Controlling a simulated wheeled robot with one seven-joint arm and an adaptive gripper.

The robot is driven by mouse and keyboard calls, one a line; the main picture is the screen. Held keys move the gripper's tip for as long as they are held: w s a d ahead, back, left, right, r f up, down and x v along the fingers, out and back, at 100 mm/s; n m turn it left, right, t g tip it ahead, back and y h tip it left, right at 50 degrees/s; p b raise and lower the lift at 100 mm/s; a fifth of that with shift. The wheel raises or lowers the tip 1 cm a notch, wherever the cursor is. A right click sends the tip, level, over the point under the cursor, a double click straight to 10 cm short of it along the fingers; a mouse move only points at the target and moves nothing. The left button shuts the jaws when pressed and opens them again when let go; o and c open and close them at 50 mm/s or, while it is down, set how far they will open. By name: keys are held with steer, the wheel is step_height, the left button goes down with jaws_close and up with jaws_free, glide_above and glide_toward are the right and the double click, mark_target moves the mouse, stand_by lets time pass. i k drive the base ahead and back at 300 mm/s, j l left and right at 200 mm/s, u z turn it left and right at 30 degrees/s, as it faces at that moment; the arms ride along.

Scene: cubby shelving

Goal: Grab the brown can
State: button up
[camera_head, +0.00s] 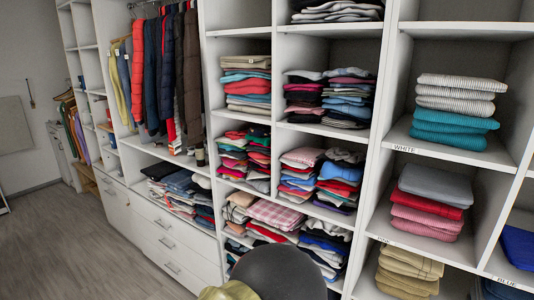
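A small dark and tan upright item (200,154) stands at the right end of the shelf under the hanging coats, close to the upright divider. It looks like a can, but it is too small to be sure that it is the brown can. No other can shows clearly. A dark rounded shape (279,274) at the bottom middle appears to be part of my arm and hides some of the lower shelving. My gripper's fingers do not show.
White cubbies (283,124) hold several stacks of folded clothes. Coats (160,75) hang above a low shelf with folded jeans (178,190). White drawers (165,243) are below. The wooden floor (60,250) at left is clear.

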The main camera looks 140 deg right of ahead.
mark_target(199, 148)
steer(key=j+z, duration=0.1)
steer(key=z, duration=4.1)
steer(key=i+j+z, duration=0.1)
steer(key=i+j, duration=0.25)
steer(key=i+j+z, duration=0.15)
steer(key=i+j, duration=0.15)
steer(key=i+j+z, duration=0.1)
steer(key=i+j, duration=0.2)
steer(key=j, duration=0.15)
steer(key=i+j+z, duration=0.15)
steer(key=j, duration=0.25)
steer(key=i+j+z, duration=0.1)
steer(key=i+j, duration=0.25)
steer(key=i+j+z, duration=0.15)
steer(key=j, duration=0.4)
steer(key=i+j+z, duration=0.1)
steer(key=i+j, duration=0.2)
steer(key=j, duration=0.2)
steer(key=i+j+z, duration=0.15)
steer(key=j, duration=0.35)
steer(key=i, duration=0.05)
